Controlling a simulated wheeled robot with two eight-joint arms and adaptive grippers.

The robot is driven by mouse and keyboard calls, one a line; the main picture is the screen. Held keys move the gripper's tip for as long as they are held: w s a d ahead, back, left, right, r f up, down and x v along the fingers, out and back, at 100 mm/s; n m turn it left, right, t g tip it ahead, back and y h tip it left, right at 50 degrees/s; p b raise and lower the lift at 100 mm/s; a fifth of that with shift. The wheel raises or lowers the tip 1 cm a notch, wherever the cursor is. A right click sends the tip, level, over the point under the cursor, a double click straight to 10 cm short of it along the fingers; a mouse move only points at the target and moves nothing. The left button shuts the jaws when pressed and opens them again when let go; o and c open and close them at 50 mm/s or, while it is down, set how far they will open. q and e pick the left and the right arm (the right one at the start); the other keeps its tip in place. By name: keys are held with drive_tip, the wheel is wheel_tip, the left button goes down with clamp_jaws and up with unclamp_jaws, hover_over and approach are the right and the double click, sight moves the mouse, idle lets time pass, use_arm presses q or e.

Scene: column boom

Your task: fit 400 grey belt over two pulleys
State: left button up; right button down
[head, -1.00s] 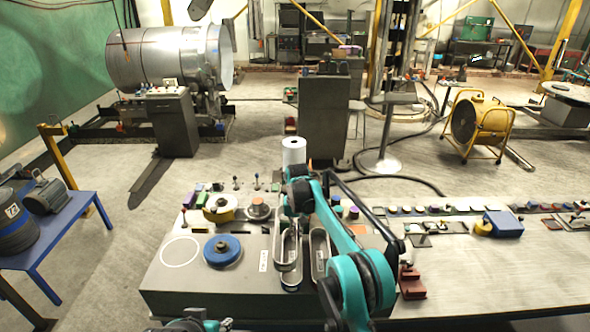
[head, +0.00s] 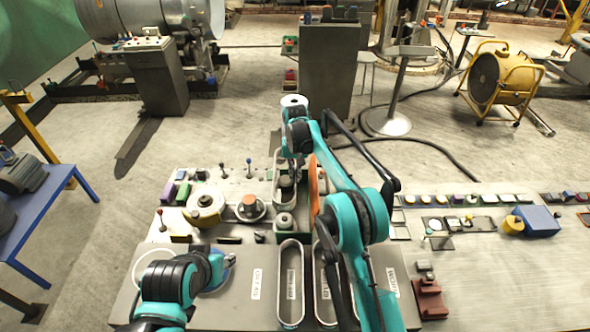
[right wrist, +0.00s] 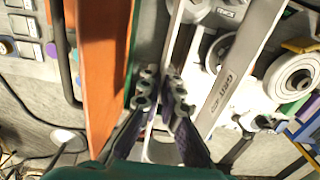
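My right gripper (head: 287,165) is above the back of the bench, pointing down. In the right wrist view its fingers (right wrist: 160,92) are close together on the edge of a grey belt. The long belt band (right wrist: 238,72) carries GRIT 400 lettering. In the head view the belt loop (head: 275,196) hangs upright under the fingers, near a small grey pulley (head: 285,222). The far pulley is hidden by my gripper, and I cannot tell whether the belt is around either. My left gripper (head: 222,266) is low over the blue disc (head: 213,284); its fingers are unclear.
An orange panel (head: 313,185) stands close right of my right gripper, also in the wrist view (right wrist: 100,90). Two oblong loops (head: 290,285) lie in front. A red block (head: 430,300) lies right.

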drive_tip(key=shift+s+f, duration=0.35)
drive_tip(key=shift+f, duration=0.1)
drive_tip(key=shift+f+b, duration=0.3)
drive_tip(key=shift+b, duration=0.15)
drive_tip(key=shift+w+f+b, duration=0.2)
drive_tip(key=shift+f+b, duration=0.2)
drive_tip(key=shift+f, duration=0.7)
use_arm(q)
wheel_tip(320, 180, down, 8)
drive_tip(key=b, duration=0.6)
drive_tip(key=shift+s+f, duration=0.15)
drive_tip(key=shift+s, duration=0.1)
use_arm(e)
drive_tip(key=shift+s+f, duration=0.1)
drive_tip(key=shift+f, duration=4.95)
use_arm(q)
drive_tip(key=shift+f+b, duration=0.3)
drive_tip(key=shift+b, duration=0.3)
use_arm(e)
drive_tip(key=shift+f, duration=0.15)
